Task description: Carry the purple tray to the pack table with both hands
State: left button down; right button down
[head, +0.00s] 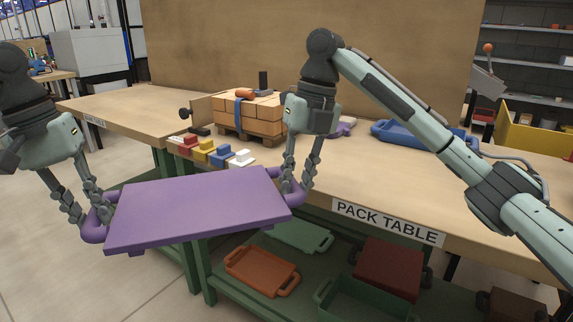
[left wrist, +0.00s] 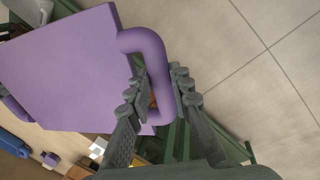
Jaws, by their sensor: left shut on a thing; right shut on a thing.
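The purple tray (head: 195,208) is held in the air in front of the pack table (head: 440,183), roughly level, with a slight tilt in the picture. My left gripper (head: 92,218) is shut on the handle at the tray's left end. The left wrist view shows its fingers (left wrist: 155,95) around the purple handle (left wrist: 155,60). My right gripper (head: 295,190) is shut on the handle at the tray's right end. The pack table carries a "PACK TABLE" label on its front edge.
On the table stand a pallet of orange bricks (head: 245,112), a row of coloured blocks (head: 205,149) and a blue tray (head: 415,134). The lower shelf holds an orange tray (head: 262,270), green trays and a dark red box (head: 390,268). The tabletop front right is clear.

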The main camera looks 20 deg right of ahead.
aim_at(406, 178)
jog(key=i+z, duration=0.25)
jog(key=z, duration=0.2)
jog(key=i+j+z, duration=0.1)
jog(key=i+z, duration=0.15)
jog(key=z, duration=0.15)
jog(key=i+j+z, duration=0.15)
jog(key=z, duration=0.3)
jog(key=i+j+z, duration=0.25)
jog(key=z, duration=0.2)
